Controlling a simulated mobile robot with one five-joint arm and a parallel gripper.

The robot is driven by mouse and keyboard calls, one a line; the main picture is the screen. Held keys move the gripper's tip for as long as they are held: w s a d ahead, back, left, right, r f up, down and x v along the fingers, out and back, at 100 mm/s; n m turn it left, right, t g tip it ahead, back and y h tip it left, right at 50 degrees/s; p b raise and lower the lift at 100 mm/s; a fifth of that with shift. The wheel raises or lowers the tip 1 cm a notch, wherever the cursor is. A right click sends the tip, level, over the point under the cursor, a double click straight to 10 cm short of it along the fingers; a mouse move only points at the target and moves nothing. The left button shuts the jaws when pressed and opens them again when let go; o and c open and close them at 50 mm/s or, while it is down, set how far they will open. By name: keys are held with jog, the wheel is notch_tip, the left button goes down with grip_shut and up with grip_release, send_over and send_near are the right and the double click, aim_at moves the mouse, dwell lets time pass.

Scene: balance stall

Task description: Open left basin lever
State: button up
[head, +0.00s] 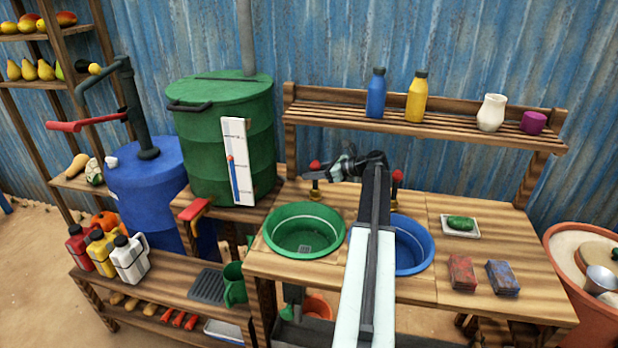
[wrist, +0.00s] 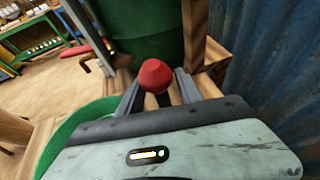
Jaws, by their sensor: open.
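The left basin lever (head: 315,166) has a red knob and stands behind the green basin (head: 272,243). My gripper (head: 328,172) reaches it from the right at about knob height. In the wrist view the red knob (wrist: 155,75) shows between the two open fingers of my gripper (wrist: 158,88), with a gap visible on both sides. I cannot tell whether either finger touches the lever. The lower part of the lever is mostly hidden behind my gripper body in the wrist view.
A second red-topped lever (head: 398,178) stands behind the blue basin (head: 425,243), partly hidden by my arm. A large green barrel (head: 200,140) stands to the left. The shelf (head: 330,112) with bottles runs behind. A soap dish (head: 447,231) lies on the right counter.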

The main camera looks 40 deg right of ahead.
jog(key=shift+x, duration=1)
grip_shut()
jog(key=shift+r, duration=0.1)
dwell(0.5)
